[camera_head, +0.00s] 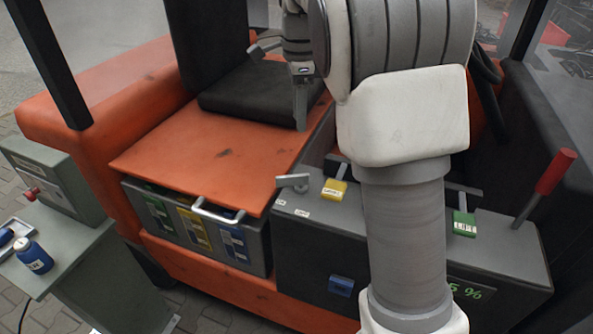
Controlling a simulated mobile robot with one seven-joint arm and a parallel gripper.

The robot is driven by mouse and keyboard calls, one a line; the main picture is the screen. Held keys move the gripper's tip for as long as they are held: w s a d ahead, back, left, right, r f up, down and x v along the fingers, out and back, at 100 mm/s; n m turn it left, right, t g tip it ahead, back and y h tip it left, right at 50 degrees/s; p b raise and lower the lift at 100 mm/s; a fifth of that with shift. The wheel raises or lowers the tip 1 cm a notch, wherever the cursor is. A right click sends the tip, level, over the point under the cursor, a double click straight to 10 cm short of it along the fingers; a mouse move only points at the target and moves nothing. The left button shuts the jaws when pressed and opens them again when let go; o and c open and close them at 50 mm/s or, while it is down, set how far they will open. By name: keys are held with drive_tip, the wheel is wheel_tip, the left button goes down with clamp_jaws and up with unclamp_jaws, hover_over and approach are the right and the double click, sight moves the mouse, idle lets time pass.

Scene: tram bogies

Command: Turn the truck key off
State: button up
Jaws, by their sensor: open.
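The grey control panel (300,226) of the orange truck carries several small fittings. A grey lever-like piece (294,182) stands at its left end with small white labels below it. A yellow-tagged fitting (334,190) is to its right, and a green-tagged fitting (464,223) is further right beyond my arm. I cannot tell for sure which one is the truck key. My gripper (278,90) is open and empty above the black seat, up and behind the panel's left end, apart from these fittings. My arm hides the panel's middle.
A red-handled lever (555,172) rises at the panel's right. A battery box (190,228) with a pale handle sits left of the panel. A grey cabinet (70,245) with a blue bottle (33,256) stands at far left. Black posts frame the cab.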

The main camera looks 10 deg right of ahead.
sight(299, 174)
wheel_tip(299, 174, down, 17)
drive_tip(key=shift+s+b, duration=0.1)
drive_tip(key=shift+b, duration=1.15)
clamp_jaws()
